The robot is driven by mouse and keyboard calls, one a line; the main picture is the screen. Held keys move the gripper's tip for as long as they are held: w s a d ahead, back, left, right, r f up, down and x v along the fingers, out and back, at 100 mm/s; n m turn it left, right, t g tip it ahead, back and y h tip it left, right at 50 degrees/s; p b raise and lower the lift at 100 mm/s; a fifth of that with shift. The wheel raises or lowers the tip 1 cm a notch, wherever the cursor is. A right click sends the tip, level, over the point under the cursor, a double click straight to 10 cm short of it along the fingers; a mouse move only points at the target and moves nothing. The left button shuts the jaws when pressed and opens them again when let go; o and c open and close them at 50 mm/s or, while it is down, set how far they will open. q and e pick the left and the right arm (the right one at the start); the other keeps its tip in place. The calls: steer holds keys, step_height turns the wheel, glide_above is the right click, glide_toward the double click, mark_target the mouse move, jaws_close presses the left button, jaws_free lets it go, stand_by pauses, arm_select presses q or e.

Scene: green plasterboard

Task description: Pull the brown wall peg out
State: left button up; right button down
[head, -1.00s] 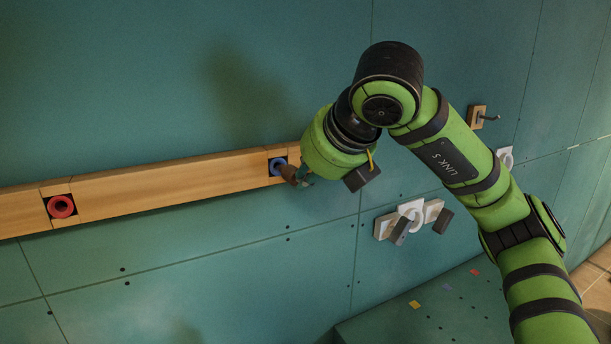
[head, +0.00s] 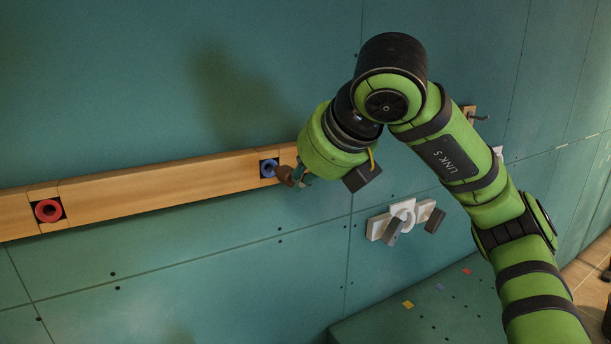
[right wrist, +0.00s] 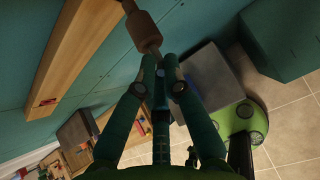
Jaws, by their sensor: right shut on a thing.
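The brown wall peg (head: 284,174) is at the right end of the wooden rail, just in front of the blue-ringed socket (head: 267,168). My right gripper (head: 300,179) is shut on the peg's near end. In the right wrist view the fingertips (right wrist: 160,65) close on the brown peg (right wrist: 143,29), which runs up to the top edge of the picture. The peg's far end is hidden, so I cannot tell whether its tip is still inside the socket. My left gripper is not in view.
The wooden rail (head: 160,185) runs along the green wall, with a red-ringed socket (head: 48,211) at left. Wall-mounted white and grey fittings (head: 403,217) sit below my right arm. A green box top (head: 440,310) stands lower right.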

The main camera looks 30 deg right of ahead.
step_height(320, 180, up, 7)
steer(key=p, duration=0.4)
steer(key=shift+f, duration=0.2)
